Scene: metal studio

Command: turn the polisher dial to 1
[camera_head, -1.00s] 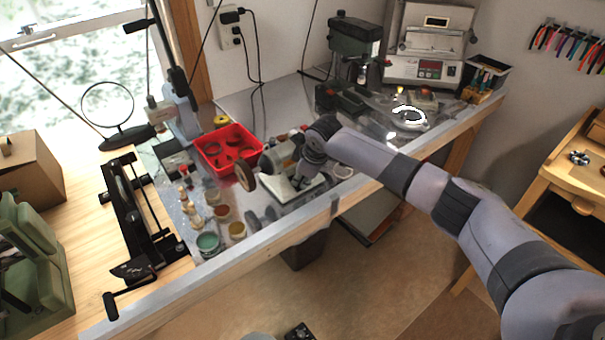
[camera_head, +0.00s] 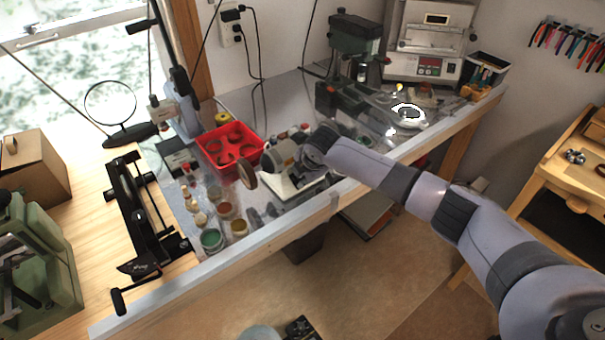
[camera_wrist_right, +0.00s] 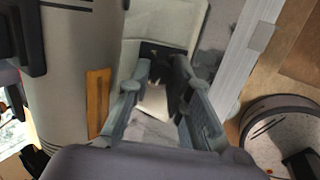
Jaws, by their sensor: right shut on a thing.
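The polisher (camera_head: 284,154) stands near the front edge of the metal-topped bench, a grey motor on a pale base with a round brown wheel (camera_head: 247,170) at its left end. My right gripper (camera_wrist_right: 163,76) is at the front of the polisher, low by its base. In the right wrist view its two fingers are closed around a small dark part, the dial (camera_wrist_right: 177,78), on the pale base. The dial's marks and pointer cannot be read. In the head view my right wrist hides the dial. My left gripper is in neither view.
A red tray (camera_head: 228,150) and several small jars (camera_head: 212,239) stand left of the polisher. A green drill press (camera_head: 350,45) stands behind. The bench's front edge (camera_head: 290,232) runs close by the gripper. The floor in front is mostly clear.

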